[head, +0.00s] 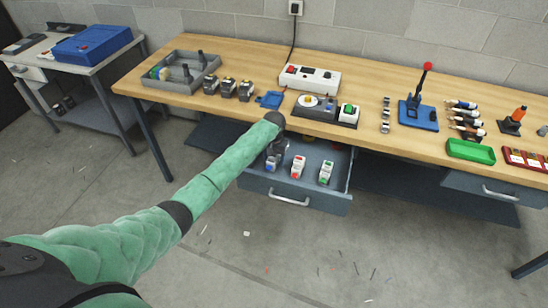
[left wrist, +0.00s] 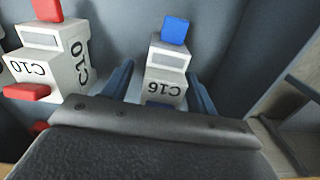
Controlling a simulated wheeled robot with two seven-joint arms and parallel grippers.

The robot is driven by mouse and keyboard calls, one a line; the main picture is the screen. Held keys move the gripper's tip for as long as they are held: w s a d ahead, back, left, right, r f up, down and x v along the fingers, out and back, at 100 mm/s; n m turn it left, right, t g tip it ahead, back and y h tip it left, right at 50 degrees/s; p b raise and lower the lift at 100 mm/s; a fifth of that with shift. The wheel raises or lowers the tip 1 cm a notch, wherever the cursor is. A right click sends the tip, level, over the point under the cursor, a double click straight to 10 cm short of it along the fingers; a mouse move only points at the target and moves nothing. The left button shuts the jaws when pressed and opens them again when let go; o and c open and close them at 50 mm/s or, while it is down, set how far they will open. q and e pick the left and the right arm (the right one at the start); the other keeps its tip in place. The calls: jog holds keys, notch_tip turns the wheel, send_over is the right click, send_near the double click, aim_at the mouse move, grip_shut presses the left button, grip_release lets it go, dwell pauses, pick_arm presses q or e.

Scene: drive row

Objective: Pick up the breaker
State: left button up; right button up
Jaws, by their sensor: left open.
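In the head view, my left gripper (head: 277,146) reaches down into the open drawer (head: 307,185) under the bench. Three white breakers stand in it: one with blue (head: 273,162), one with red (head: 298,168), one with green (head: 326,172). In the left wrist view, my left gripper (left wrist: 160,85) is open, its two blue fingers either side of the white breaker marked C16 (left wrist: 165,67) with a blue switch. The breaker's lower part is hidden by the gripper body. A breaker marked C10 with red parts (left wrist: 45,65) stands to its left. My right gripper is not in view.
The wooden bench (head: 240,60) overhangs the drawer's back. On it are a grey tray (head: 180,80), a white box with buttons (head: 310,78), a blue press with a red knob (head: 418,115) and a green tray (head: 471,152). A drawer wall runs right of C16 in the wrist view.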

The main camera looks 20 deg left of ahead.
pick_arm(q)
jog(key=shift+f, duration=0.25)
jog(key=shift+c, duration=0.2)
jog(key=c, duration=1.1)
jog(key=shift+c, duration=0.3)
jog(key=shift+r, duration=0.15)
